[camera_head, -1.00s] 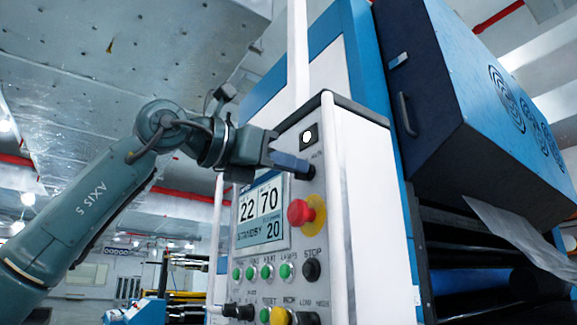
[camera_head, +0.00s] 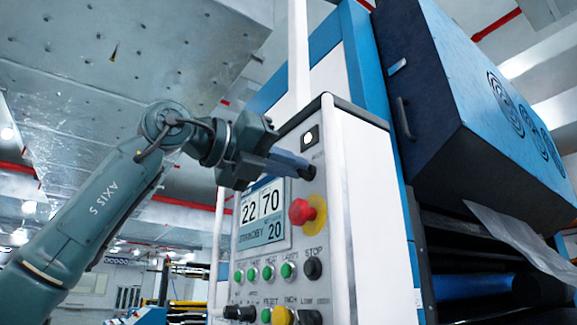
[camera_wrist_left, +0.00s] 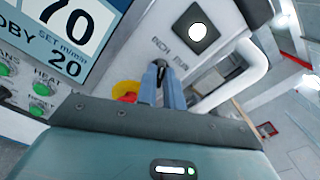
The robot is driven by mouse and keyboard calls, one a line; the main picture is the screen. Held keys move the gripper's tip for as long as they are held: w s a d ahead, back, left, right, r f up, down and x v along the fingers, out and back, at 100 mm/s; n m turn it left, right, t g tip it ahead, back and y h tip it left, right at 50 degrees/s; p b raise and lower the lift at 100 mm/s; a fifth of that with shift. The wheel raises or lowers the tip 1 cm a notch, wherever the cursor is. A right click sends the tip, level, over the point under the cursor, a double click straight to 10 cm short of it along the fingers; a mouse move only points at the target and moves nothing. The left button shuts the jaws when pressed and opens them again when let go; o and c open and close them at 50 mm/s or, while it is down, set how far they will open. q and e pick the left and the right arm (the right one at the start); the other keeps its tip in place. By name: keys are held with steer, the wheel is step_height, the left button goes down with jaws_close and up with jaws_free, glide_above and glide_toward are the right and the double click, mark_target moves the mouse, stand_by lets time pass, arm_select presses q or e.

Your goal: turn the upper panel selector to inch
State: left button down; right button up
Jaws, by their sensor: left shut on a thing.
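The upper panel selector (camera_head: 309,173) is a small black knob near the top right of the control panel (camera_head: 322,215), below a lit white square lamp (camera_head: 309,137). My left gripper (camera_head: 304,166) reaches it from the left, its blue-grey fingers shut on the knob. In the left wrist view the fingers (camera_wrist_left: 165,85) close around the dark selector (camera_wrist_left: 159,66), beside lettering that seems to read inch and run. The fingers hide much of the knob, so I cannot tell its exact pointing. My right gripper is not in view.
A red mushroom button (camera_head: 300,211) on a yellow disc sits just below the fingers. The display (camera_head: 263,217) reads 22, 70 and 20. Green buttons (camera_head: 268,272), a black stop button (camera_head: 313,268) and lower selectors fill the panel below. A blue machine housing (camera_head: 470,100) stands right.

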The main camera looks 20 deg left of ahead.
arm_select(q)
steer(key=shift+r, duration=0.1)
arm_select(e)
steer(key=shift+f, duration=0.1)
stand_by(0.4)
arm_select(q)
steer(key=c, duration=1.5)
jaws_free()
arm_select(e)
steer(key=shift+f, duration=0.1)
arm_select(q)
steer(key=b+v, duration=0.2)
steer(key=v, duration=1.1)
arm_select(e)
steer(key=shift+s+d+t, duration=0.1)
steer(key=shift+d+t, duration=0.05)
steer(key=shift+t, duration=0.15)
arm_select(q)
steer(key=shift+a, duration=0.1)
